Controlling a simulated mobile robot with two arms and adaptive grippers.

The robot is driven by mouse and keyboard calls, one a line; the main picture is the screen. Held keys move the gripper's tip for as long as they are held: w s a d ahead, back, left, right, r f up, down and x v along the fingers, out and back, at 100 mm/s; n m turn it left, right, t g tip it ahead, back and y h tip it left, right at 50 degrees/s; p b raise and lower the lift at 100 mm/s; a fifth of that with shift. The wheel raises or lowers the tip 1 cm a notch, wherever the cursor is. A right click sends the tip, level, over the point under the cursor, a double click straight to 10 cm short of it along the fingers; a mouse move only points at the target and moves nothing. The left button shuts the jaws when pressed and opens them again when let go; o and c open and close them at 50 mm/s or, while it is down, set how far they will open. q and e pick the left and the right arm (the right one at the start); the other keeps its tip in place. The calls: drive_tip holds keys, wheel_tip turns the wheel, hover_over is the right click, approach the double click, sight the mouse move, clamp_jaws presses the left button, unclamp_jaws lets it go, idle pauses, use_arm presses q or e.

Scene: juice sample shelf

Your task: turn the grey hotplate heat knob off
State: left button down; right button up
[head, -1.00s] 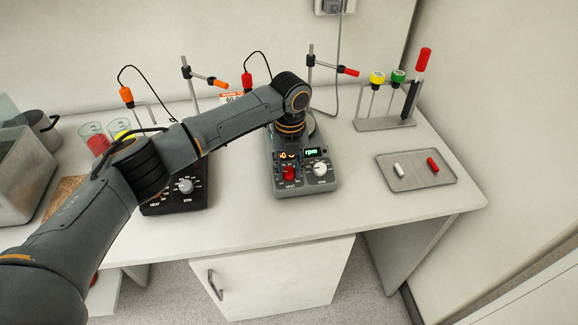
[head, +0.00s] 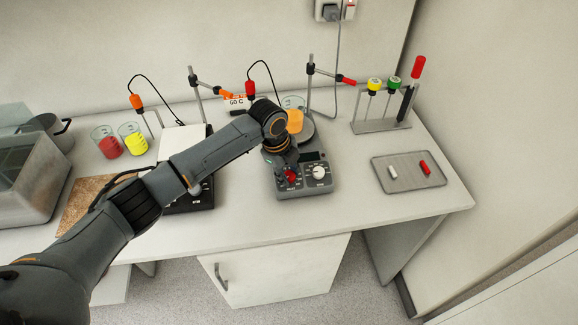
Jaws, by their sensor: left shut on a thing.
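The grey hotplate (head: 305,190) stands on the bench with its control panel facing me. Its red heat knob (head: 291,177) is at the left of the panel and a white stir knob (head: 319,172) at the right. My left gripper (head: 287,172) comes down over the panel and is shut on the red heat knob, partly hiding it. The knob's pointer cannot be read. The small display (head: 313,157) at the panel's upper right looks dark. My right gripper is not in view.
A beaker of orange liquid (head: 295,121) is on the grey hotplate's plate. A black hotplate (head: 201,201) stands to the left, partly behind my arm. Red (head: 109,146) and yellow (head: 135,145) beakers are further left. A tray (head: 408,184) and a rack (head: 381,126) stand at right.

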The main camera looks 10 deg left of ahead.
use_arm(q)
drive_tip(key=shift+r+n+t+p, duration=0.1)
drive_tip(key=shift+n+t+p, duration=0.45)
drive_tip(key=shift+n, duration=0.55)
drive_tip(key=shift+a, duration=0.1)
drive_tip(key=c, duration=1)
unclamp_jaws()
drive_tip(key=v, duration=1.2)
drive_tip(key=shift+w+a, duration=0.1)
drive_tip(key=shift+a, duration=0.05)
